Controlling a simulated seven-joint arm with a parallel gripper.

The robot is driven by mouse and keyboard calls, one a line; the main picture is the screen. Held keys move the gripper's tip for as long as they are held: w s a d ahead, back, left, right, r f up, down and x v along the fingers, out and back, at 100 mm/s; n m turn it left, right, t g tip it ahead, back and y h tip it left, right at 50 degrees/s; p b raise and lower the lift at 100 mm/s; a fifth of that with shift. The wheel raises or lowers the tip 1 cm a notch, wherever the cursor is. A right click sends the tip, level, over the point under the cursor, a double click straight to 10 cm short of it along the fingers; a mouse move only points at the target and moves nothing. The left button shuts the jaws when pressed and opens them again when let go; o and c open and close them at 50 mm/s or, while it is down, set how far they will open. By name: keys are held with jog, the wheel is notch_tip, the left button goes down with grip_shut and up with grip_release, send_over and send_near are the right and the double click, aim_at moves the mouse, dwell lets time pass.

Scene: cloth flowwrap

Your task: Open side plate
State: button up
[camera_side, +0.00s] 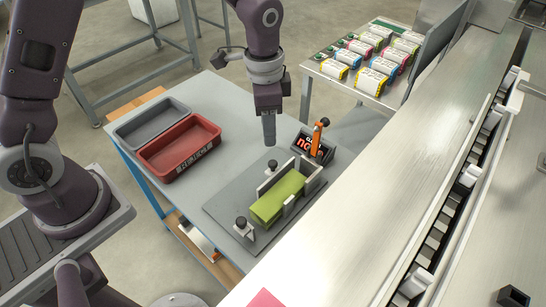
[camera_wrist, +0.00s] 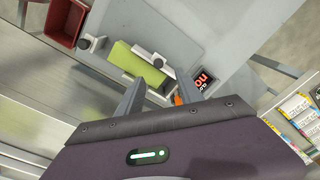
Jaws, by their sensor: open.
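A green folded cloth (camera_side: 277,198) lies in a fixture on a grey base plate (camera_side: 222,208), between upright light-grey plates (camera_side: 289,206). It also shows in the wrist view (camera_wrist: 135,58). Black knobs stand beside the plates, one at the back (camera_side: 272,164) and one at the front left (camera_side: 241,223). An orange-handled lever (camera_side: 317,138) stands upright at the fixture's far end. My gripper (camera_side: 269,141) hangs above the fixture, pointing down, apart from it and empty. In the wrist view its two fingers (camera_wrist: 157,82) are spread. I cannot tell which plate is the side plate.
A red reject bin (camera_side: 180,148) and a grey bin (camera_side: 150,121) stand left of the fixture. A metal conveyor machine (camera_side: 370,180) borders the right. Wrapped packs (camera_side: 370,80) lie on a back table.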

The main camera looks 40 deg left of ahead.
aim_at(273, 162)
jog(key=shift+m+g, duration=0.3)
jog(key=f, duration=1)
jog(key=shift+w+d+f, duration=0.3)
jog(key=shift+d+f, duration=0.05)
jog(key=shift+d, duration=0.05)
grip_shut()
dwell(0.4)
